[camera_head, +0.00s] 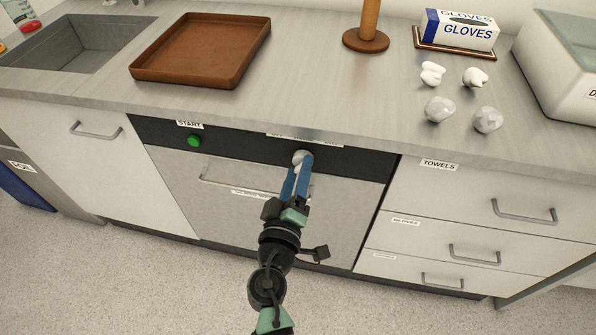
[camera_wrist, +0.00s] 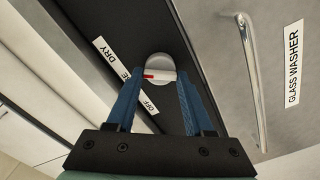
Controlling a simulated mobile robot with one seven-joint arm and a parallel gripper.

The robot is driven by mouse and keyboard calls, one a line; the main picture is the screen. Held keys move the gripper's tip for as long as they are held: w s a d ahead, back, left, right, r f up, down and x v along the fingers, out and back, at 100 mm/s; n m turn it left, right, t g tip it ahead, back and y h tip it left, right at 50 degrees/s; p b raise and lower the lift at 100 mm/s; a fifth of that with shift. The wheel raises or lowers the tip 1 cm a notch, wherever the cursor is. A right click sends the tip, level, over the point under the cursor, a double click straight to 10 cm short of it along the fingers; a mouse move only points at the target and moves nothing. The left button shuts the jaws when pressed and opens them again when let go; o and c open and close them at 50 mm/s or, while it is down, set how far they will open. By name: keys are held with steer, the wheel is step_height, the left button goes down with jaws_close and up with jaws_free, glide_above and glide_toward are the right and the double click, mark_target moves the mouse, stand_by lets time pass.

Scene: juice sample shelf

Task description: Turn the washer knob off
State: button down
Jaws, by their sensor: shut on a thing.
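The washer knob (camera_wrist: 158,64) is a round, light grey dial with a raised grip bar and a red mark on the bar. It sits on the washer's black panel (camera_wrist: 125,18) and also shows in the head view (camera_head: 300,157). My gripper (camera_head: 301,166) reaches it from the front. Its blue fingers (camera_wrist: 160,80) are closed on either side of the grip bar. The red mark points left in the wrist view.
The glass washer door handle (camera_wrist: 252,70) is beside the knob. A green START button (camera_head: 194,141) is left on the panel. Above, the counter holds a brown tray (camera_head: 150,72), a glove box (camera_head: 459,32) and several small pale lumps (camera_head: 440,109). The towels drawer (camera_head: 440,185) is to the right.

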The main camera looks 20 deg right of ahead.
steer(key=shift+n, duration=0.3)
steer(key=n, duration=0.6)
steer(key=n+p, duration=0.1)
steer(key=n, duration=0.2)
steer(key=shift+f+n, duration=0.1)
steer(key=shift+n, duration=0.3)
steer(key=shift+n+p, duration=0.35)
steer(key=shift+n, duration=1.45)
steer(key=shift+f, duration=0.1)
steer(key=shift+c, duration=1.4)
jaws_free()
steer(key=v, duration=1.3)
